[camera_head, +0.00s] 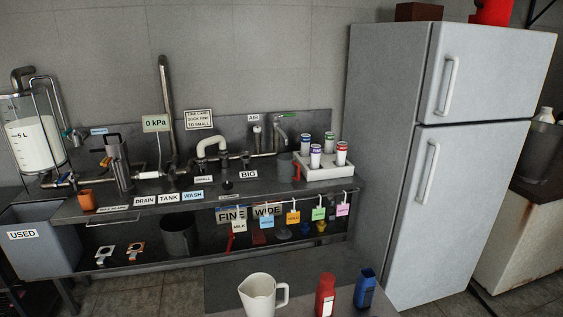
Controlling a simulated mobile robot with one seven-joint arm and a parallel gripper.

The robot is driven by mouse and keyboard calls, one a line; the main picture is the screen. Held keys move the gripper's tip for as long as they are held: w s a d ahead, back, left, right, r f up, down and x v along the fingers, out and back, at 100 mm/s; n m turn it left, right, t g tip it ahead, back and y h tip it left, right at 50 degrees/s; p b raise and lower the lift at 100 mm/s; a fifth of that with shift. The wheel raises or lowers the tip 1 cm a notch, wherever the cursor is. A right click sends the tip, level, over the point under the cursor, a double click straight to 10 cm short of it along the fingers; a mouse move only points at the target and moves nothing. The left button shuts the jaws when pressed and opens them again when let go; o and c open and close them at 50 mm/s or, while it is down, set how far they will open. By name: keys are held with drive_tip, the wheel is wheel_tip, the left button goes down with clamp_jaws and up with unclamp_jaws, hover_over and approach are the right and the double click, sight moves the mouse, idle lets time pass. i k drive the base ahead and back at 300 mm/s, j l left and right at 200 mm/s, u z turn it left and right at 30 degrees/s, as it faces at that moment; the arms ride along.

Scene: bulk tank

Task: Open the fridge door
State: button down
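The fridge (383,130) is a tall pale grey unit at the right of the head view, standing against the wall. It has a smaller upper door (490,75) and a larger lower door (465,215), and both look shut. The upper door has a vertical white handle (451,86) near its left edge. The lower door has a similar vertical handle (429,171) near its left edge. My gripper is not in view.
A steel bench (330,195) with piping and a white rack (325,172) stands left of the fridge. A white jug (260,296), red bottle (326,293) and blue container (365,288) stand in front. A rusty-edged white cabinet (525,225) is at right.

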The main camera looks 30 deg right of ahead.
sight(459, 177)
drive_tip(key=z, duration=1.85)
drive_tip(key=i+z, duration=0.1)
drive_tip(key=i, duration=1.3)
